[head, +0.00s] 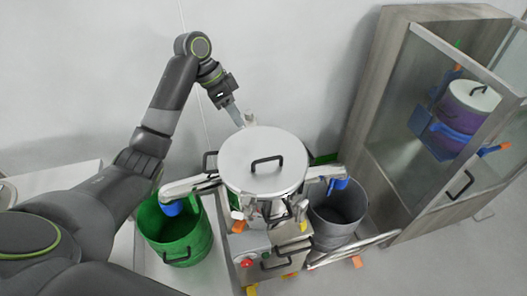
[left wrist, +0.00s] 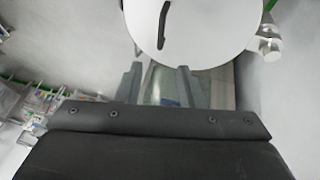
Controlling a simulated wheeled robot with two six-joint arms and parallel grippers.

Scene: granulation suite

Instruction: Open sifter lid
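The sifter is a round steel machine with a flat silvery lid (head: 262,158) that has a black handle (head: 267,161) on top. The lid lies level on the sifter. My left gripper (head: 239,117) is behind the lid at its far left edge, pointing down towards it. In the left wrist view the two fingers (left wrist: 156,84) stand apart with nothing between them, and the pale lid (left wrist: 215,30) and its handle (left wrist: 164,25) lie just beyond the fingertips. I cannot tell whether a finger touches the lid. My right gripper is not in view.
A green bin (head: 178,243) stands under the left outlet and a grey bin (head: 338,214) under the right one. A wooden cabinet (head: 392,100) with glass doors at the right holds a purple drum (head: 462,108). A pale wall rises close behind the sifter.

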